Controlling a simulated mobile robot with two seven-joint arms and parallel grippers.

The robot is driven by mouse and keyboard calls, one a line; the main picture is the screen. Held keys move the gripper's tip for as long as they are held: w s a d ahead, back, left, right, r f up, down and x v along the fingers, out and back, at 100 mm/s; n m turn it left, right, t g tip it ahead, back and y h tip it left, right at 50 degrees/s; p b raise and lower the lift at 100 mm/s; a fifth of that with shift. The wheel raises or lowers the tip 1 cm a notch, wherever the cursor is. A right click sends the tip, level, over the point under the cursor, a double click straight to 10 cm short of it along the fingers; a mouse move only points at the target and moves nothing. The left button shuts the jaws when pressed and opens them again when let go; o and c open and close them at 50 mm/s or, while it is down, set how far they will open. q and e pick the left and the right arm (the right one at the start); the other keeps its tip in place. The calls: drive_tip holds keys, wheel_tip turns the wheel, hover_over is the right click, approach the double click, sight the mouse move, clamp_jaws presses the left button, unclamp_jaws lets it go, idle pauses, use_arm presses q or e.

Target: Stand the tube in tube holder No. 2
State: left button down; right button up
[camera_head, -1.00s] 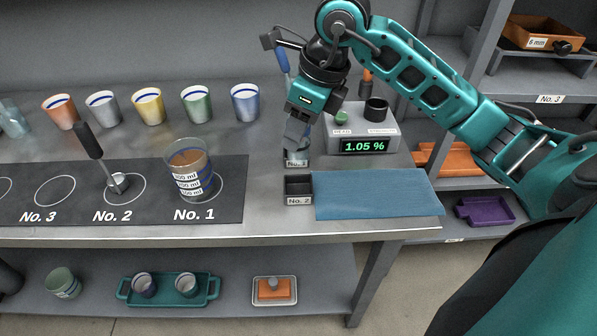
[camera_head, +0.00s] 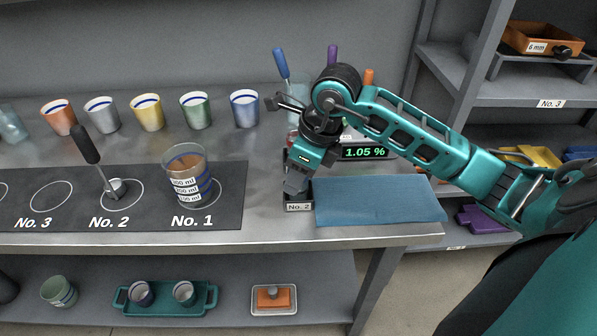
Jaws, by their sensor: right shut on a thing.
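Tube holder No. 2 (camera_head: 299,207) is a small dark box with a white label, at the left edge of the blue mat. My right gripper (camera_head: 295,189) points down right over this holder, with its fingertips at the holder's opening. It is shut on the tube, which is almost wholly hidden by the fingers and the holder. I cannot tell how deep the tube sits or whether it touches the bottom. My left gripper is not in view.
The blue mat (camera_head: 380,200) lies bare to the right. The meter (camera_head: 366,153) reading 1.05 % stands behind my right arm. At left, a measuring beaker (camera_head: 186,180) stands on ring No. 1 and a scoop (camera_head: 117,187) on ring No. 2. Several coloured cups line the back.

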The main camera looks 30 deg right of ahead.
drive_tip(key=o, duration=0.7)
drive_tip(key=shift+f, duration=0.15)
drive_tip(key=shift+c, duration=0.2)
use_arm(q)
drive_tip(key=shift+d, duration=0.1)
use_arm(e)
drive_tip(key=o, duration=0.5)
drive_tip(key=shift+c, duration=0.2)
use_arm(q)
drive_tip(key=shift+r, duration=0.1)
use_arm(e)
drive_tip(key=shift+r, duration=0.25)
use_arm(q)
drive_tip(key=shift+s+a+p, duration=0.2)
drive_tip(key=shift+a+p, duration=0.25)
drive_tip(key=shift+p, duration=0.35)
use_arm(e)
drive_tip(key=v, duration=1.2)
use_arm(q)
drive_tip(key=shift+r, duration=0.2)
use_arm(e)
drive_tip(key=shift+f, duration=0.1)
